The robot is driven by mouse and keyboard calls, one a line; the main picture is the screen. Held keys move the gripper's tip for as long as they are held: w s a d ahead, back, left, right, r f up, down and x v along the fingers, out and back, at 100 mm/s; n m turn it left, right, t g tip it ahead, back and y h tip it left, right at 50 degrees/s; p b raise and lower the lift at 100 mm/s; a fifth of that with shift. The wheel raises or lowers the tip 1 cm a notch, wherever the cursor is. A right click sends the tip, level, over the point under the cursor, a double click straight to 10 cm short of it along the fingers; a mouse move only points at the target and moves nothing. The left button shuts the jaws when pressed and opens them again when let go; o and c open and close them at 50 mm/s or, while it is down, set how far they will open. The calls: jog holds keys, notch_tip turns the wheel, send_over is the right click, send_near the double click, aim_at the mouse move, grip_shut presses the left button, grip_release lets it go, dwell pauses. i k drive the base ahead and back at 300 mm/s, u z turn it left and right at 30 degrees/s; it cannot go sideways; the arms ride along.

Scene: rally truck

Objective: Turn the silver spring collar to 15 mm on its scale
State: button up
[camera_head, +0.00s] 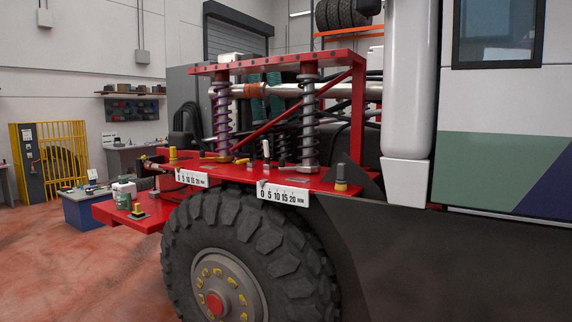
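Two upright coil-spring shocks stand on the red deck of the truck. The right one (309,110) has a grey spring, and a silver collar (308,168) sits at its foot. The left one (222,110) has a purple spring with a brass-coloured collar (224,157) at its foot. A white scale plate marked 0 to 20 mm (284,194) is on the deck edge in front of the grey shock. A small dark pointer (263,183) appears near its 0 mark. A similar plate (191,178) lies to the left. My gripper is not in view.
A large tyre (250,240) is below the deck. A red frame (280,61) spans above the shocks. A white vertical duct (409,90) and the dark body side bound the right. Open floor (80,260) lies at the left.

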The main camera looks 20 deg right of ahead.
aim_at(281, 167)
jog(key=z, duration=0.15)
jog(key=k, duration=0.55)
jog(key=u, duration=0.7)
jog(key=i, duration=1.65)
jog(key=u, duration=0.05)
